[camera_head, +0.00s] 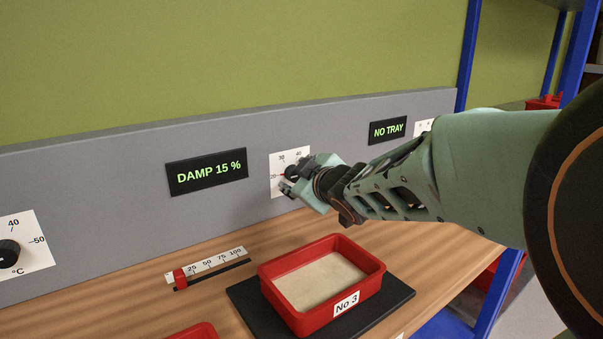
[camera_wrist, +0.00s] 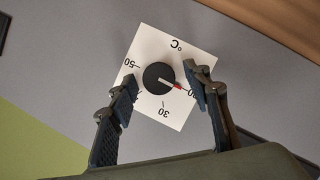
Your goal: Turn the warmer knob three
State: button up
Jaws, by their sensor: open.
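The warmer knob (camera_wrist: 156,77) is a round black knob with a red pointer tip on a white °C dial plate (camera_wrist: 148,44). In the wrist view the dial appears upside down; the pointer aims toward a mark partly covered by a finger, and the head view shows red near 20. My gripper (camera_head: 303,178) is open at the dial, its fingers on either side of the knob, with visible gaps in the wrist view. A display (camera_head: 206,172) left of the dial reads DAMP 15 %. Below stands a red tray (camera_head: 345,296) labelled No 3, holding pale material.
The tray stands on a black pad (camera_head: 250,301) on the wooden bench. A slider scale (camera_head: 212,262) with a red slider lies left of it. Another knob (camera_head: 8,252) is at far left. A NO TRAY display (camera_head: 387,130) is to the right.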

jog(key=shift+r+p, duration=0.15)
jog(key=shift+p, duration=0.2)
jog(key=s+d+r+m+g+y+p, duration=0.2)
jog(key=s+p, duration=0.6)
jog(key=p, duration=1)
jog(key=d+r+m, duration=0.2)
jog(key=d+m, duration=0.1)
jog(key=d, duration=0.1)
jog(key=shift+g+y, duration=0.3)
